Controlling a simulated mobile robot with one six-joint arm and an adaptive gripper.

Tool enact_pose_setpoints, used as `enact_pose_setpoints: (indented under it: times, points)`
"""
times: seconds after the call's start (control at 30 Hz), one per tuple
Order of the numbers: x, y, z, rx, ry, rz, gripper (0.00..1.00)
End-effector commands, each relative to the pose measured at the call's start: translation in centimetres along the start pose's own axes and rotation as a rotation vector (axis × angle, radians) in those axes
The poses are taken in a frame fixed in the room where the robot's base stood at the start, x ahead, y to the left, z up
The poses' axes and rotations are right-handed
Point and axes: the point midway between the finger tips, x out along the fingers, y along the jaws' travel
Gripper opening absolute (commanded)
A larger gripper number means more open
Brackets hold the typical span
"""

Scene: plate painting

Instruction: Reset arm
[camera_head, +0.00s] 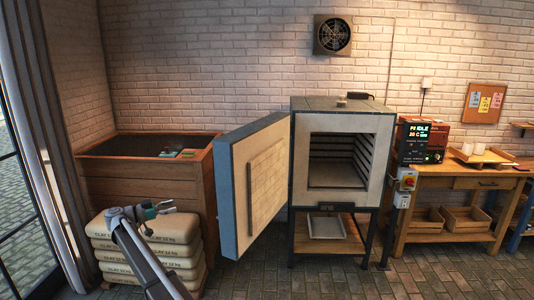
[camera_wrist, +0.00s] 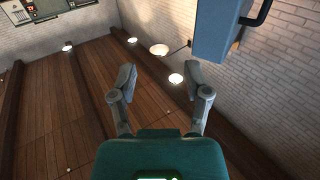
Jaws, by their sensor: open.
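My gripper (camera_wrist: 158,80) is open and empty in the wrist view, its two grey fingers spread apart. The wrist view looks up at a brown plank ceiling (camera_wrist: 110,75) with several lit lamps. In the head view my gripper (camera_head: 168,206) is at the end of my raised arm, in front of the stacked clay bags (camera_head: 150,252) and the wooden bin (camera_head: 195,180). It touches nothing that I can make out.
The kiln (camera_head: 342,118) stands with its door (camera_head: 250,185) swung open to the left, its chamber empty. A controller (camera_head: 421,142) reads IDLE. A workbench (camera_head: 455,182) at right holds a wooden tray (camera_head: 480,158) with white pieces. The brick floor (camera_head: 330,283) in front is clear.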

Motion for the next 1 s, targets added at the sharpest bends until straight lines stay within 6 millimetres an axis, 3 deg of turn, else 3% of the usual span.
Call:
enact_pose_setpoints:
  times: [0.17, 0.57, 0.87, 1.0]
  points:
    - [0.0, 0.0, 0.0, 0.000, 0.000, 0.000, 0.62]
    - [3.2, -0.4, -1.1, 0.070, 0.057, -0.104, 0.62]
    - [7.2, -0.8, -2.7, 0.152, 0.129, -0.256, 0.62]
    - [9.9, -0.8, -3.9, 0.202, 0.178, -0.381, 0.62]
